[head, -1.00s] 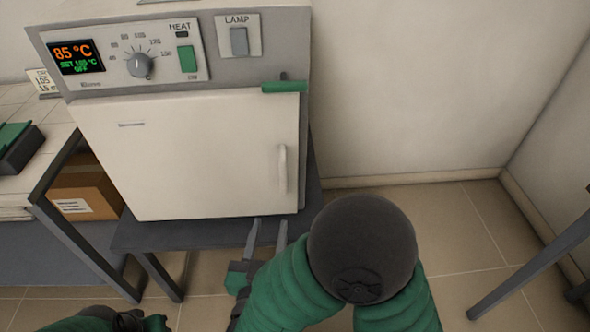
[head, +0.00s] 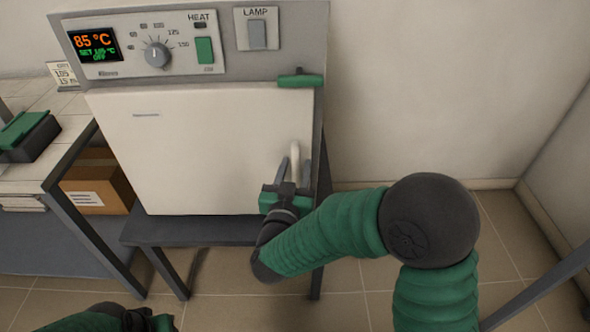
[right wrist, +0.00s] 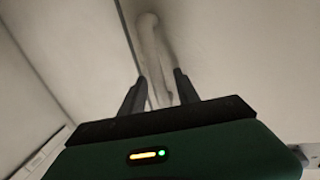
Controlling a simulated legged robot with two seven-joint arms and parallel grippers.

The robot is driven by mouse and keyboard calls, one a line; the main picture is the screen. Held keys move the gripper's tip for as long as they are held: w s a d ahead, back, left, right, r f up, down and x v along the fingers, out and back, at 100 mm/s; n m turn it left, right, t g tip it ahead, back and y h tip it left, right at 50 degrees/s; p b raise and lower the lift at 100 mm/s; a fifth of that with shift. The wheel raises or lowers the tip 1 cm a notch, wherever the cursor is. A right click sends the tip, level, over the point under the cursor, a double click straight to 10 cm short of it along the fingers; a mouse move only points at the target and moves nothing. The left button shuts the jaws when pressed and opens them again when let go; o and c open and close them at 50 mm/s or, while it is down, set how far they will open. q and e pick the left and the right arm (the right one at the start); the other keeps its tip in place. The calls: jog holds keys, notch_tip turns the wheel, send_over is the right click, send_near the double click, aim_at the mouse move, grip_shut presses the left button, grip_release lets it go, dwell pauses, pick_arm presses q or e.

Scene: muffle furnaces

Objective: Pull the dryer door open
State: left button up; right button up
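The dryer door (head: 200,150) is a cream panel and looks shut. Its upright white handle (head: 295,155) is near the door's right edge; it also shows in the right wrist view (right wrist: 148,40). My right gripper (head: 294,172) is at the lower part of the handle, with its fingers open. In the right wrist view the two fingertips (right wrist: 160,78) stand apart, one on each side of the handle, with gaps visible. A green latch lever (head: 300,81) lies level above the door's top right corner. My left gripper (head: 135,318) shows only partly at the bottom edge.
The dryer panel (head: 145,45) reads 85 °C, with a knob and switches. The dryer stands on a dark table (head: 195,231). A cardboard box (head: 98,186) and a bench (head: 75,140) are at left.

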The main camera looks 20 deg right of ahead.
grip_shut()
dwell(1.4)
